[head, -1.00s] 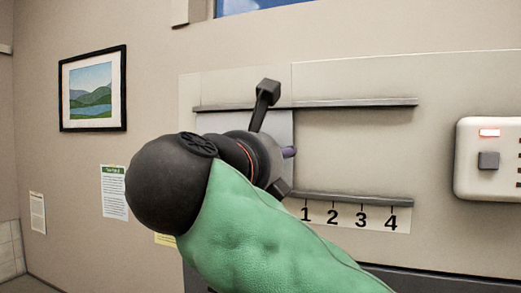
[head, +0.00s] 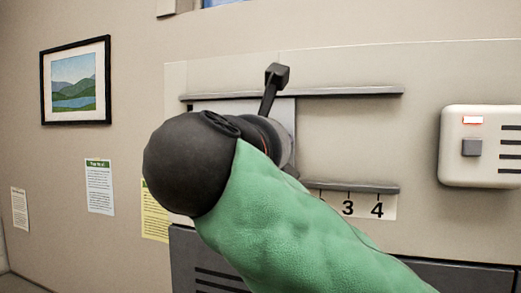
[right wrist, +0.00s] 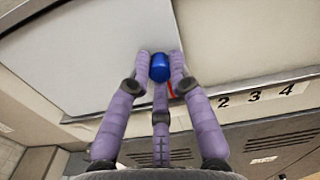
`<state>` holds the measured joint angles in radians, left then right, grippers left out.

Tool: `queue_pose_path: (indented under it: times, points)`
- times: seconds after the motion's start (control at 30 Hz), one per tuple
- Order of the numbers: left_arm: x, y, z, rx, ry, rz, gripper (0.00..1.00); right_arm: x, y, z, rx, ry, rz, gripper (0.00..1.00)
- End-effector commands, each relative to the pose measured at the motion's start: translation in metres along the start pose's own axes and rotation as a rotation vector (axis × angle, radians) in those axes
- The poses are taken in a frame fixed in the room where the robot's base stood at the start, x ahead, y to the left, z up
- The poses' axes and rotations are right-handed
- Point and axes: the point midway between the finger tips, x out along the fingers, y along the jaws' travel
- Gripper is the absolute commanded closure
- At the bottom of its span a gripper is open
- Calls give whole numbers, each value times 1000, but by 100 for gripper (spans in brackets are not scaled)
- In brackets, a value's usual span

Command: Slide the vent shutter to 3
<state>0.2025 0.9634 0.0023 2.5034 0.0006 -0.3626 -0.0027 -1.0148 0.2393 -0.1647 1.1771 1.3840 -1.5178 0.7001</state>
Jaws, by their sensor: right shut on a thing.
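The vent shutter is a light grey plate (head: 287,108) between two dark rails, mostly hidden behind my right arm in the head view. It also shows as a pale panel in the right wrist view (right wrist: 95,65). My right gripper (right wrist: 160,66) has its purple fingers closed around the blue knob (right wrist: 159,71) near the plate's edge. A red pointer (right wrist: 170,91) shows just below the knob. The number scale (right wrist: 255,98) shows 2, 3 and 4; the 1 is hidden. In the head view only 3 and 4 (head: 362,206) read clearly. My left gripper is not in view.
The upper rail (head: 350,91) and lower rail (head: 360,187) run right past the plate, with clear panel between them. A white wall box (head: 480,146) with a grey button is farther right. A dark louvred cabinet (head: 205,265) stands below.

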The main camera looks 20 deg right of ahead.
Motion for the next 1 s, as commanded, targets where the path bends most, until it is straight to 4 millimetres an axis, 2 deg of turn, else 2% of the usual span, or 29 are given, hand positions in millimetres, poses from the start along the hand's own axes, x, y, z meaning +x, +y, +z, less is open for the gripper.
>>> queue_pose_path:
  times: [0.03, 0.2, 0.4, 0.53, 0.8, 0.83, 0.9, 1.0]
  points:
    - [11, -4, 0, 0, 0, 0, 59, 0, -14, -10, 7, 4, -1, 100]
    - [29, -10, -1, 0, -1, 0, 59, 0, -63, -24, 7, 5, -1, 100]
    - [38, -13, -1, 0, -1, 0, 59, 0, -100, -32, 0, 6, 1, 100]
    - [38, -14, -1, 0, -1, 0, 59, 0, -108, -34, -3, 7, 1, 100]
    - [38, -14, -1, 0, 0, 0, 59, 0, -108, -34, -5, 9, 1, 100]
    - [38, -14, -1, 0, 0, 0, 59, 0, -108, -34, -5, 9, 1, 76]
    - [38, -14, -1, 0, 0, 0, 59, 0, -108, -33, -4, 8, 1, 57]
    - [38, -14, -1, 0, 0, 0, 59, 0, -109, -33, -3, 6, 0, 56]
